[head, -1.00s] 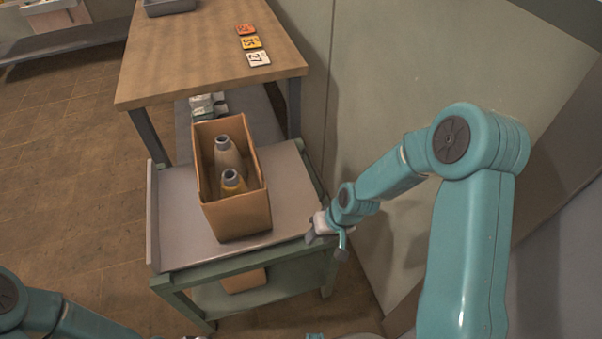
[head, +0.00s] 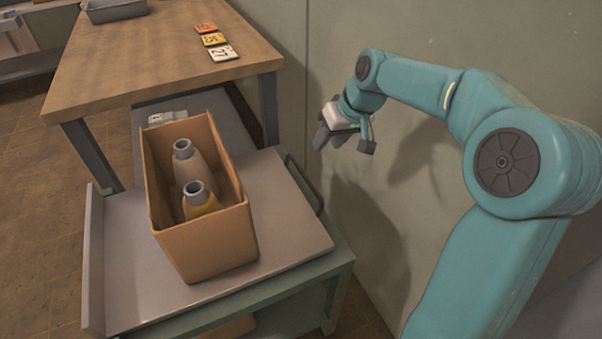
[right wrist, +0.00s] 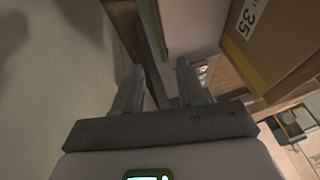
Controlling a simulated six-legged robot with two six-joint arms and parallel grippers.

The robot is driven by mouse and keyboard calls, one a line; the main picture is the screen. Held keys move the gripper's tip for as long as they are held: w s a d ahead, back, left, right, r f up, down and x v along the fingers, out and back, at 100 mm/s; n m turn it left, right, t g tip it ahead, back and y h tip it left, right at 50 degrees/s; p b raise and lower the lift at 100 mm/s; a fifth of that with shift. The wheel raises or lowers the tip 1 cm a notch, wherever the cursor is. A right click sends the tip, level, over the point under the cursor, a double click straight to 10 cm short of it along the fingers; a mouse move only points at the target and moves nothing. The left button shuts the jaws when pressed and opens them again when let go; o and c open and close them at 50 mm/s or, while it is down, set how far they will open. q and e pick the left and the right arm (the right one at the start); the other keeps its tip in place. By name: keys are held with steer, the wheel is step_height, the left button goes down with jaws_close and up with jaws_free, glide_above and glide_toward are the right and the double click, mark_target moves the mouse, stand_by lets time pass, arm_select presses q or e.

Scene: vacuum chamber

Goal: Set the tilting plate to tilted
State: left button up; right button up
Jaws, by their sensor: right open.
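The tilting plate (head: 290,225) is a grey plate with a raised lip along its left side, on a green stand (head: 343,268). I cannot tell its exact angle; its front edge lies close over the stand's frame. A dark handle-like bar (head: 305,185) runs along its right side. An open brown box (head: 210,245) with two bottles stands on the plate. My right gripper (head: 343,140) is open and empty, apart from the plate, to its right and near the wall. Its spread fingers also show in the right wrist view (right wrist: 160,88). My left gripper is out of view.
A wooden table (head: 150,65) stands behind the plate, with a grey tray (head: 117,10) and three numbered tags (head: 213,40). A pale wall (head: 410,190) rises close on the right. A small pale item (head: 167,117) lies behind the box. Floor is free at left.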

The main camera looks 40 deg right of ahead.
mark_target(305, 174)
steer(key=b+x, duration=0.1)
steer(key=x, duration=0.3)
steer(key=b+x, duration=0.1)
steer(key=x, duration=0.4)
steer(key=b+x, duration=0.1)
steer(key=x, duration=0.4)
steer(key=shift+s+f, duration=0.2)
jaws_close()
